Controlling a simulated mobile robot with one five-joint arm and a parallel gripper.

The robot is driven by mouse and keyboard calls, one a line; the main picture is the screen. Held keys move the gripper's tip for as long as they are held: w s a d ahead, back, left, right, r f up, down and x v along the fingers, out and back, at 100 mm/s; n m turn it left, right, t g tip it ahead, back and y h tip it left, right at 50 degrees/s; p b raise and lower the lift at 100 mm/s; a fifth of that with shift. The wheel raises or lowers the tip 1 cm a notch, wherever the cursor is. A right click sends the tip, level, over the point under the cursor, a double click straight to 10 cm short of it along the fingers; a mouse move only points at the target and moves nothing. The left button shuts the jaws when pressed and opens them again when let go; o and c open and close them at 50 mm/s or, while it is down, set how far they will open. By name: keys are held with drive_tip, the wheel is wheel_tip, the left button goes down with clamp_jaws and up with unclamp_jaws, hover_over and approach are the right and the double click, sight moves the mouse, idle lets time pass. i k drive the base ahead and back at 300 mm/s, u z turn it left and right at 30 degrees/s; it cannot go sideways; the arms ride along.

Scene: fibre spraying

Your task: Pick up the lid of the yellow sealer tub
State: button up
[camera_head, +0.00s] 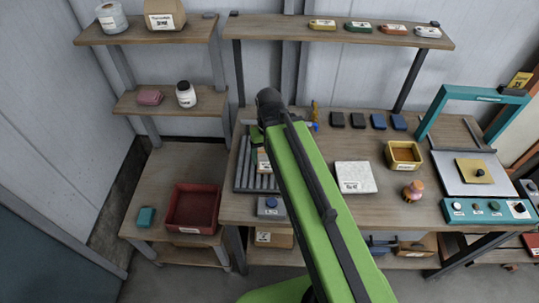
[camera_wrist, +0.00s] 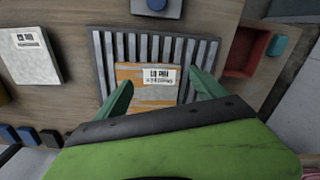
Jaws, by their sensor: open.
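The yellow sealer tub (camera_head: 404,155) stands open-topped on the right part of the workbench in the head view. A flat yellow square lid (camera_head: 474,170) with a dark knob lies apart from it, on the pale plate of the teal-framed machine.
A teal arch (camera_head: 482,93) rises over the machine behind the lid. Several dark and blue blocks line the bench's back. A red bin (camera_head: 193,207) sits at left.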

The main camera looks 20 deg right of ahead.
sight(473, 171)
drive_tip(key=z, duration=2.2)
